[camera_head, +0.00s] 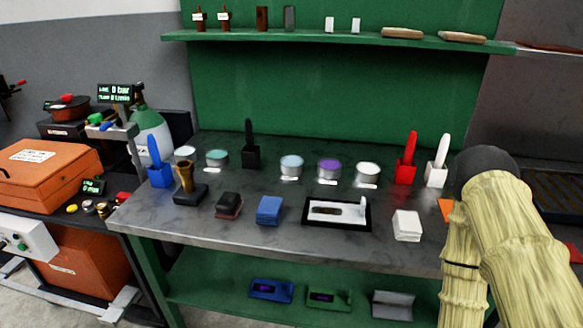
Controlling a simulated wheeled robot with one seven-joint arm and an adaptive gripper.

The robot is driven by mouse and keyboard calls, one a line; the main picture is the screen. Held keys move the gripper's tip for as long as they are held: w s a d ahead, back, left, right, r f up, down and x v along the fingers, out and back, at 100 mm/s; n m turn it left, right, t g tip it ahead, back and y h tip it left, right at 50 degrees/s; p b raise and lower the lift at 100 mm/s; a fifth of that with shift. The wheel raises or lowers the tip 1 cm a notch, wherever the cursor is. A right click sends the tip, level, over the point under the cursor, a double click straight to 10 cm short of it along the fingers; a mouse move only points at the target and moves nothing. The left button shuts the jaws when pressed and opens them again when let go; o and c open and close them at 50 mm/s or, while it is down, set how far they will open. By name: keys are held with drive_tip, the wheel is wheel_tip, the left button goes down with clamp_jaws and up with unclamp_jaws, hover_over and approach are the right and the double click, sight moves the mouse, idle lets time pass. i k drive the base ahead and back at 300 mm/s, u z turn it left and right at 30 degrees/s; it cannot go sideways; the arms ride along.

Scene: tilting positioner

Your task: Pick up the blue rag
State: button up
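The blue rag (269,210) is a small folded stack lying on the grey workbench top (330,238), near its front edge and left of the middle. Nothing covers it in the head view. My arm rises at the right side of the picture, well apart from the rag. My gripper is not visible in this view, so its opening and whether it holds anything do not show.
A dark red block (228,206) lies left of the rag, and a black-framed tray (362,222) lies to its right. White folded cloths (406,225) lie farther right. Several tins (329,168) and brush holders stand behind. A green shelf (345,40) hangs above.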

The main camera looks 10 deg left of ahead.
sight(268, 210)
drive_tip(key=z, duration=0.05)
drive_tip(key=k, duration=1.15)
drive_tip(key=u, duration=1)
drive_tip(key=i, duration=1.05)
drive_tip(key=z, duration=0.4)
